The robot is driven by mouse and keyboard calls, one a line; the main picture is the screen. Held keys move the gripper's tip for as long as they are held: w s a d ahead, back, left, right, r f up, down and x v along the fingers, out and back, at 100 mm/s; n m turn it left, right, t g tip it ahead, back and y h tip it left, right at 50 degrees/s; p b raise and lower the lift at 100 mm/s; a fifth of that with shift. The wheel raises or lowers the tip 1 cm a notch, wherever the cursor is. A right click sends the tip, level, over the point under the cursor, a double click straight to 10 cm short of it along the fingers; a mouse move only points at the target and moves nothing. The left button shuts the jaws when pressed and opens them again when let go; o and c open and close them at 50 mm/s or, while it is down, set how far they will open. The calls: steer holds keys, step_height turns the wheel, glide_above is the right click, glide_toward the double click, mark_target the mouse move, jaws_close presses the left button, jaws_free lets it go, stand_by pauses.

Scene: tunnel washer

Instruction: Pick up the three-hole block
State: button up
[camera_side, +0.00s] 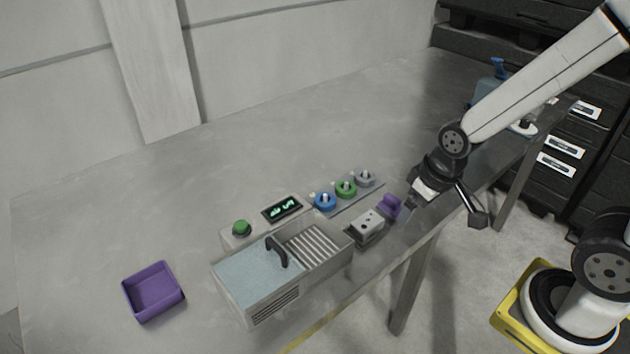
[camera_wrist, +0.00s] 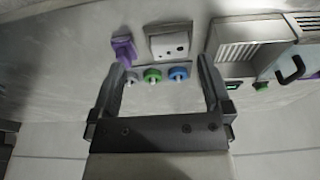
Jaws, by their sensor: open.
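The three-hole block (camera_side: 367,227) is a light grey block with dark holes, on the grey bench just right of the washer in the side view. In the wrist view the block (camera_wrist: 172,44) lies beyond the fingertips, within the sideways span between them. My gripper (camera_side: 412,202) is above the bench, right of the block, with the small purple piece between them in the picture. In the wrist view my gripper (camera_wrist: 159,64) has its two fingers wide apart with nothing held. The block's underside is hidden.
The small purple piece (camera_side: 391,205) stands close beside the block. Behind are blue (camera_side: 325,201), green (camera_side: 346,189) and grey (camera_side: 365,178) round pieces on a strip. The washer (camera_side: 262,282) with a handle stands left. A purple bin (camera_side: 153,291) is at far left.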

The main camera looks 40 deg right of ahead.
steer(key=n+g, duration=0.3)
steer(key=n, duration=1.5)
glide_above(368, 221)
step_height(368, 221, down, 3)
steer(key=shift+s+f, duration=0.1)
steer(key=shift+f, duration=1.3)
steer(key=shift+f, duration=2.6)
